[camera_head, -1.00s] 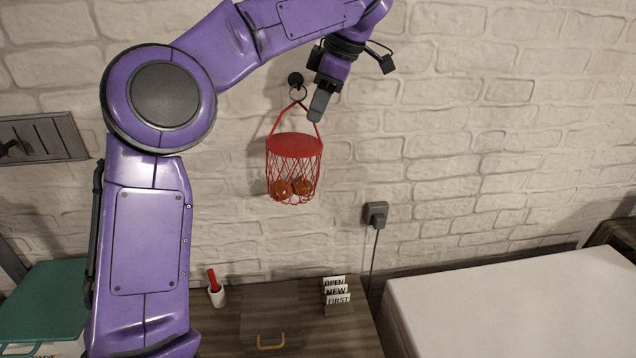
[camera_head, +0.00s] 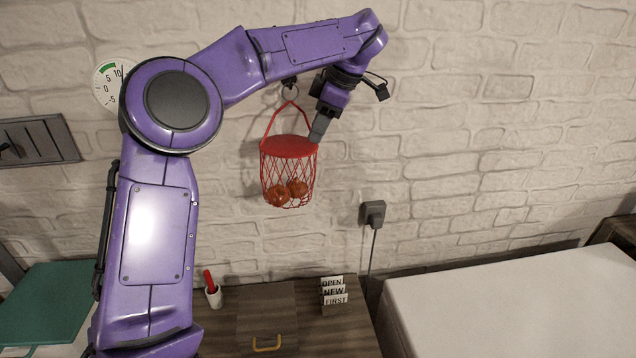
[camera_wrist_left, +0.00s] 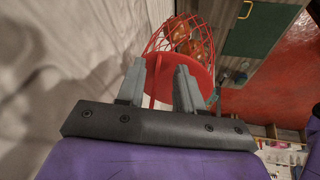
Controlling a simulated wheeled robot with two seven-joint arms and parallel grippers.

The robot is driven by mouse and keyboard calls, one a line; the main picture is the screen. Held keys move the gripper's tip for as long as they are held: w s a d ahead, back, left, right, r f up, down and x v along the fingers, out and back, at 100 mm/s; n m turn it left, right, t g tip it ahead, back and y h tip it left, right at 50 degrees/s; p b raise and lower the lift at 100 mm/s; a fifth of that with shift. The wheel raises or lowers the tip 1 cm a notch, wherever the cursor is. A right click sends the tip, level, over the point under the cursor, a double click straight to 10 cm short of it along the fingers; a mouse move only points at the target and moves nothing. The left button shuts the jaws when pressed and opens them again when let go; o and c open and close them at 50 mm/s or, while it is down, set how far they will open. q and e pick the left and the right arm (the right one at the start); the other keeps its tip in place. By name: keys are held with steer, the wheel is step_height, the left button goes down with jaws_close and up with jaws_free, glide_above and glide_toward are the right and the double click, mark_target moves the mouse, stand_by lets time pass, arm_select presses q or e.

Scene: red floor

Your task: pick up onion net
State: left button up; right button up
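The onion net (camera_head: 289,147) is a red basket with a solid red top, mesh sides and orange-brown onions inside. It hangs against the white brick wall by a red strap from a ring on a dark hook. My left gripper (camera_head: 319,130) is beside the right edge of the red top. In the left wrist view, my left gripper (camera_wrist_left: 159,82) has its fingers apart, with a red strap running between them; I cannot tell whether either finger touches it. The net (camera_wrist_left: 184,55) shows just beyond the fingertips. My right gripper is not in view.
Below is a dark wooden table (camera_head: 230,325) with a brown box (camera_head: 267,320), a white cup with a red item (camera_head: 213,297) and a small sign stand (camera_head: 334,296). A wall socket (camera_head: 374,212) is right of the net. A white surface (camera_head: 510,305) fills the lower right.

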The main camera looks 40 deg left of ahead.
arm_select(q)
steer(key=shift+w+f, duration=0.15)
steer(key=shift+w, duration=0.1)
steer(key=shift+s+d+r, duration=0.1)
steer(key=shift+s+r, duration=0.25)
steer(key=shift+s, duration=0.2)
jaws_close()
steer(key=shift+w, duration=0.1)
steer(key=shift+f, duration=0.1)
stand_by(0.4)
